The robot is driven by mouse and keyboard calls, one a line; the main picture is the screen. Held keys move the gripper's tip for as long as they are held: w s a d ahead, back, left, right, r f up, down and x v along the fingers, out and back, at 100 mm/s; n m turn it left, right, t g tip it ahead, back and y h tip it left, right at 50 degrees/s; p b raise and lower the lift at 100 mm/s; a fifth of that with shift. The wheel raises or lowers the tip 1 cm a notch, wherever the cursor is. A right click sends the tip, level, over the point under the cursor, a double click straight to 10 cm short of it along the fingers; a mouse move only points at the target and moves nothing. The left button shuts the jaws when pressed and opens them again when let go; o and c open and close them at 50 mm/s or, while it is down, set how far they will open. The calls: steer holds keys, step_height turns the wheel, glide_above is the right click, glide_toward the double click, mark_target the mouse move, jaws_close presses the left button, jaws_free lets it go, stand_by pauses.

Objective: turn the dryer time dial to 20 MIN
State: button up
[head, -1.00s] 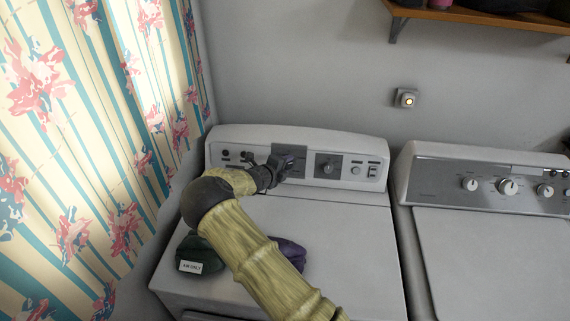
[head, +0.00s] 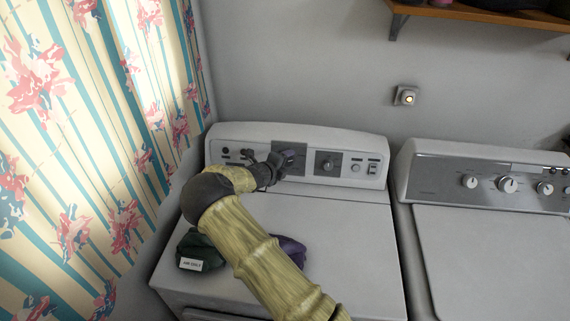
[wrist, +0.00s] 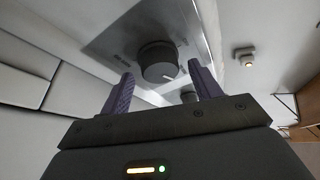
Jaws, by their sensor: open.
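The left machine's white control panel (head: 372,152) has a dark dial (head: 329,166) on a grey plate right of centre. My gripper (head: 286,158) is in front of another grey plate (head: 289,146), left of that dial, and partly hides it. In the wrist view a dark round dial (wrist: 158,63) with a white pointer mark shows beyond and between the two purple fingers of my gripper (wrist: 163,78). The fingers are apart and nothing is held. I cannot tell whether they touch the dial, and the lettering is too small to read.
A dark green bundle (head: 196,250) with a white label and a purple bundle (head: 290,251) lie on the machine's top. A second machine (head: 490,188) stands right; a curtain (head: 90,150) hangs left.

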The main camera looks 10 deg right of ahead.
steer(key=b+v, duration=0.2)
steer(key=v, duration=1.5)
steer(key=shift+s+b, duration=0.2)
steer(key=shift+b, duration=0.15)
steer(key=s+d+f+m+g+y, duration=0.25)
steer(key=s+d+m+g, duration=0.45)
steer(key=s+d+m, duration=0.85)
steer(key=s+a+r+m+y, duration=0.2)
steer(key=s+m, duration=0.4)
steer(key=m, duration=0.8)
steer(key=s+a+r+m+y, duration=0.2)
steer(key=s+m, duration=0.4)
steer(key=m, duration=0.8)
steer(key=r+y, duration=0.1)
steer(key=y, duration=0.1)
steer(key=shift+s+r+y, duration=0.2)
steer(key=shift+r+y, duration=0.15)
steer(key=shift+d, duration=0.1)
